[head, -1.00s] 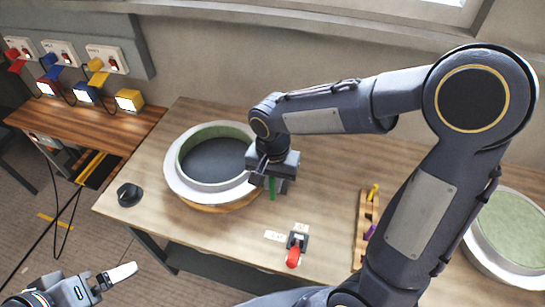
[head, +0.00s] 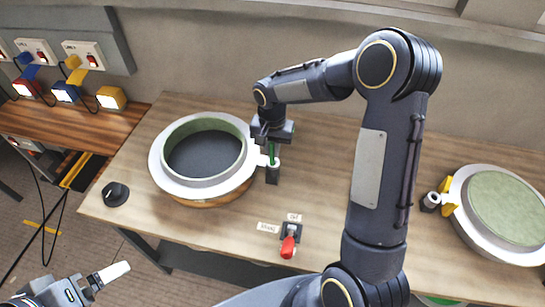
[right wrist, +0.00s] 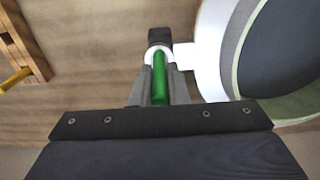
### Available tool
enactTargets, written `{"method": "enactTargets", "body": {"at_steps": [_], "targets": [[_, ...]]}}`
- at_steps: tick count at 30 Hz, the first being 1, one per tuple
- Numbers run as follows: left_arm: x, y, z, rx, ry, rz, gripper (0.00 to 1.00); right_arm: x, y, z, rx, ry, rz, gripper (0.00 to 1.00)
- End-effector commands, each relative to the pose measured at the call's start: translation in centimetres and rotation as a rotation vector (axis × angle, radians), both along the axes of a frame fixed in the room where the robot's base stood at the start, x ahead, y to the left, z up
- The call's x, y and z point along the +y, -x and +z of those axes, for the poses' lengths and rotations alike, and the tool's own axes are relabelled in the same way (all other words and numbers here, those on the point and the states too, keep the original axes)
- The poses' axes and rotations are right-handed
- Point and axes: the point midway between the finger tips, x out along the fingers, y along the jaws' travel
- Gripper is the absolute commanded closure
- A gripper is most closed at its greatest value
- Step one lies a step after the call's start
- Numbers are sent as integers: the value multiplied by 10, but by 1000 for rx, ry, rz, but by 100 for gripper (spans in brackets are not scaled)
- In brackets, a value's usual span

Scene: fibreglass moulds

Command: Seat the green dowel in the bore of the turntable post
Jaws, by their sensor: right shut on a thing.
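My right gripper (head: 272,138) is shut on the green dowel (head: 271,150), which points down. Directly below is a dark post (head: 272,176) with a pale ring at its top, beside the left round mould (head: 160,172) and joined to it by a white tab. In the right wrist view the dowel (right wrist: 159,80) stands between the fingers, its far end at the pale ring (right wrist: 150,54) of the post. I cannot tell whether the tip has entered the bore. My left gripper (head: 95,281) is low at the left, away from the table; its jaw state is unclear.
A second mould (head: 508,208) with a yellow bracket and grey cylinder (head: 431,201) stands at the right. A red-handled switch (head: 288,246) sits near the front edge, a black knob (head: 116,194) at the left corner. A wooden rack (right wrist: 22,45) shows in the wrist view.

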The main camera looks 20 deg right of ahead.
Motion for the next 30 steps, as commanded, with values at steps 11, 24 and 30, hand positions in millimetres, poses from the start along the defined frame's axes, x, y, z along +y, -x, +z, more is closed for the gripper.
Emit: {"method": "enactTargets", "body": {"at_steps": [11, 24, 30], "targets": [[0, 0, -23, 0, 0, 0, 0, -3, -4, -40, 3, -1, 0, 100], [0, 0, -22, 0, 0, 0, 0, -3, -4, -39, 4, 0, 1, 65], [0, 0, -22, 0, 0, 0, 0, -3, -4, -37, 2, 0, 0, 65]]}}
